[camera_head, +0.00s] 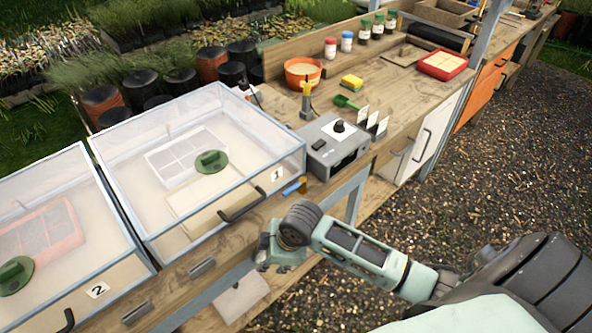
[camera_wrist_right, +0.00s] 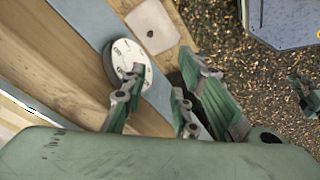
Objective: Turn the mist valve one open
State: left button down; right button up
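In the right wrist view a round pale disc (camera_wrist_right: 127,60) with small dark marks and a dark rim sits on a blue-grey strip. It may be mist valve one, but I cannot read its label. My right gripper (camera_wrist_right: 160,80) has its green-padded fingers spread apart with nothing between them. One finger overlaps the disc's lower edge in the picture; I cannot tell whether they touch. In the head view my right gripper (camera_head: 275,248) is at the bench's front edge, below box 1 (camera_head: 200,160), and the disc is not visible. My left gripper is not in view.
Clear-lidded box 2 (camera_head: 75,275) stands left of box 1. A grey control unit (camera_head: 335,148) with a black knob stands right of box 1. A blue-handled tool (camera_head: 293,187) lies at the bench edge. Gravel (camera_head: 480,150) lies in front.

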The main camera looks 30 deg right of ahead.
notch_tip(320, 180, up, 5)
jog(key=n, duration=0.2)
jog(key=n+g+h+p, duration=0.1)
jog(key=n+h, duration=0.1)
jog(key=n, duration=0.4)
send_near(296, 185)
pick_arm(q)
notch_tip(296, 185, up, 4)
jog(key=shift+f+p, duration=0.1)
jog(key=shift+p, duration=0.9)
pick_arm(e)
jog(key=f, duration=0.2)
jog(key=w+f, duration=0.1)
jog(key=f, duration=0.4)
jog(key=shift+w+a+f, duration=0.15)
jog(key=shift+w+f, duration=0.2)
jog(key=shift+f, duration=0.05)
jog(key=shift+r, duration=0.1)
grip_shut()
jog(key=shift+w+r, duration=0.1)
